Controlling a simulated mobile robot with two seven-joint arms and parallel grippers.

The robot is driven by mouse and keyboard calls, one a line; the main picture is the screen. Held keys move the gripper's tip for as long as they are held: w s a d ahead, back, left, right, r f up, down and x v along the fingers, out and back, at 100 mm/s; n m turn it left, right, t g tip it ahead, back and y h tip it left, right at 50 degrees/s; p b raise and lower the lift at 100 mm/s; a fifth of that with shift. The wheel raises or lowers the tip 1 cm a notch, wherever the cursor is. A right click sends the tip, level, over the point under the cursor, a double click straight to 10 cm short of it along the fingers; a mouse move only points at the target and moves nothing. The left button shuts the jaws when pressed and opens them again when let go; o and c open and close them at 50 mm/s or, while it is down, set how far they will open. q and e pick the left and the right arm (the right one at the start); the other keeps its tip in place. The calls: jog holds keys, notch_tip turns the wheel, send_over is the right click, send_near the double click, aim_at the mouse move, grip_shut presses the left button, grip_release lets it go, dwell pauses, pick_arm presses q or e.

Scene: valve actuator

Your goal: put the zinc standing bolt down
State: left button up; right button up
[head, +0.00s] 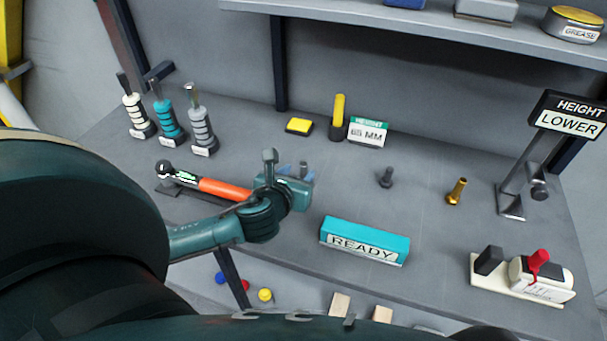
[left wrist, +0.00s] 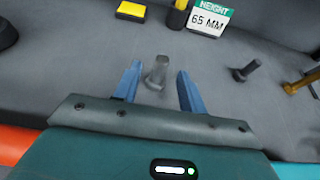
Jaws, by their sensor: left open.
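The zinc standing bolt (left wrist: 157,72) is light grey and stands upright on the grey bench in the left wrist view. It is between the two blue fingers of my left gripper (left wrist: 159,78), with a visible gap on each side. In the head view the left gripper (head: 298,173) is low over the bench, and the bolt (head: 304,167) shows only in part among its fingers. The left gripper is open. My right gripper is not in view.
A dark bolt (head: 386,177) and a brass bolt (head: 456,190) stand to the right. A teal READY block (head: 364,241) lies in front. A torque wrench with an orange handle (head: 224,189) lies left. A height card (head: 368,131) and yellow post (head: 339,115) stand behind.

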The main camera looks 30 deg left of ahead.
aim_at(302, 168)
pick_arm(q)
jog(key=x, duration=0.4)
jog(key=shift+w+r, duration=0.1)
jog(key=shift+w, duration=0.2)
grip_shut()
